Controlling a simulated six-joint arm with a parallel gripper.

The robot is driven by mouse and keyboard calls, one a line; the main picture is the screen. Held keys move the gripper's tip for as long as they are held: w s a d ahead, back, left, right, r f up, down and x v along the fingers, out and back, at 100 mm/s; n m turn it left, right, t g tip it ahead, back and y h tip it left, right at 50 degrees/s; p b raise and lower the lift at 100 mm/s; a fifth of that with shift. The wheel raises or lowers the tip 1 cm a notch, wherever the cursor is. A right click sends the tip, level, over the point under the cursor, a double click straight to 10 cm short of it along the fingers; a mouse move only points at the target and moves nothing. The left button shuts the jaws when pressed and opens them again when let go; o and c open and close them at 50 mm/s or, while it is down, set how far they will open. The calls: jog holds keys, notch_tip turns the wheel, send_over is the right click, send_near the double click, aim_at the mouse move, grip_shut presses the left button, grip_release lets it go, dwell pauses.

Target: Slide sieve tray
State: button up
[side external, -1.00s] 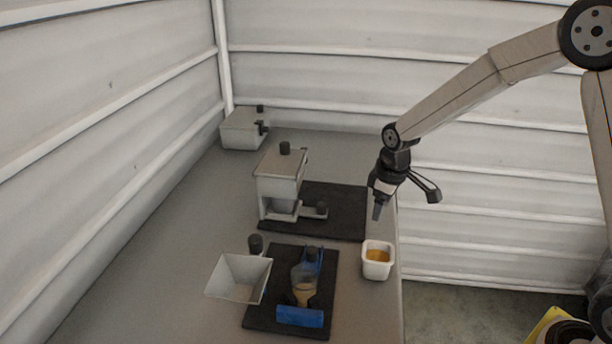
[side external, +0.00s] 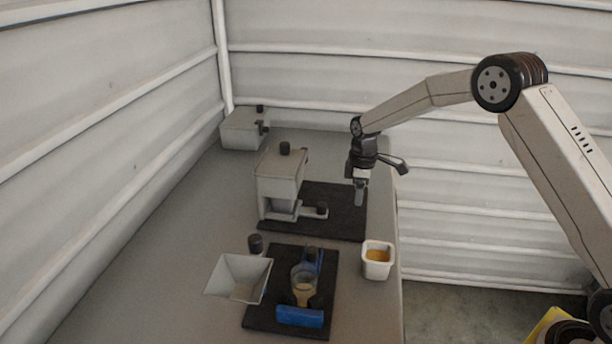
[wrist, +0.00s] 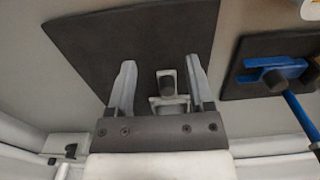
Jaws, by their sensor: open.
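The sieve tray (side external: 308,212) is a flat grey slide with a black knob (side external: 322,208). It sticks out at the lower right of a pale grey hopper (side external: 280,180), which stands on a black mat (side external: 345,215). My gripper (side external: 359,202) is open and empty, pointing down above the mat, right of the knob and apart from it. In the wrist view the knob (wrist: 167,86) shows between my two spread fingers (wrist: 159,68). How much of the tray sits inside the hopper is hidden.
A white cup with amber contents (side external: 377,260) stands near the table's right edge. A second black mat (side external: 258,318) bears a blue stand (side external: 300,317) with a clear vessel (side external: 303,280). A pale open funnel (side external: 238,277) and a grey lidded box (side external: 241,130) are at left.

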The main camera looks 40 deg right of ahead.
send_over(322, 204)
jog(key=shift+a, duration=0.1)
jog(key=shift+f, duration=2.5)
jog(key=c, duration=0.8)
